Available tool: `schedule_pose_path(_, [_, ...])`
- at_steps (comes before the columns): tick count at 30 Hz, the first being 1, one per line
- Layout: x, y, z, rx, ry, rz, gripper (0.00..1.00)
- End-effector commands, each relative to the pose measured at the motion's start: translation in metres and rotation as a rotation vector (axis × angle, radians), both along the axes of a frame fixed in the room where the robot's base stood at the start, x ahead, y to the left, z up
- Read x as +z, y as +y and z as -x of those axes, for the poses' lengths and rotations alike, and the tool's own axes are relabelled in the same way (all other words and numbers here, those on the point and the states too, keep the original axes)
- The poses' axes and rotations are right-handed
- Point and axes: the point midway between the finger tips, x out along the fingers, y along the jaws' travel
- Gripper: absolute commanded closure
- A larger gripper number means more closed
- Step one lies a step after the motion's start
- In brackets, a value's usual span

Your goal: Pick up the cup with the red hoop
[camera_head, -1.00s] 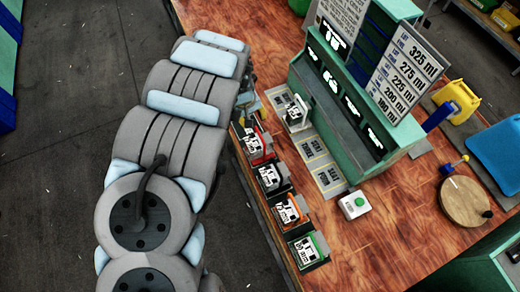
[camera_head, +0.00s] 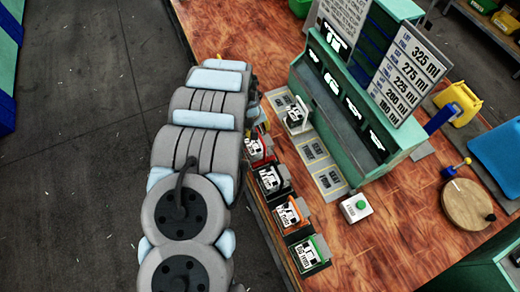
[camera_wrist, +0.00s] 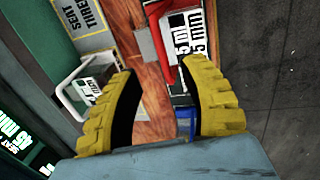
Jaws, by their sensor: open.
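The cup with the red hoop (camera_head: 256,148) sits in the row along the table's near edge in the head view, right of my arm. In the wrist view its red hoop (camera_wrist: 172,46) and white label (camera_wrist: 186,32) show at the top, beyond the fingertips and toward the right finger. My gripper (camera_wrist: 160,68) is open, with two yellow fingers apart and nothing held between them. Wooden tabletop and a blue piece (camera_wrist: 185,122) show in the gap. In the head view my arm hides most of the gripper.
Cups with black (camera_head: 270,180), orange (camera_head: 291,213) and green (camera_head: 310,252) hoops continue the row. A cup with a white hoop (camera_head: 296,115) stands at the green press housing (camera_head: 335,105). A green-button box (camera_head: 355,207) stands beside it. Bare floor (camera_head: 90,150) lies left.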

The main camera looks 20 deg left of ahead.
Motion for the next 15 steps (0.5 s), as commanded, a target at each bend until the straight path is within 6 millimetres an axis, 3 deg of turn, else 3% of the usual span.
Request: schedule_pose_path(15, [-0.019,-0.002,-0.003,0.001,0.0,0.0,0.57])
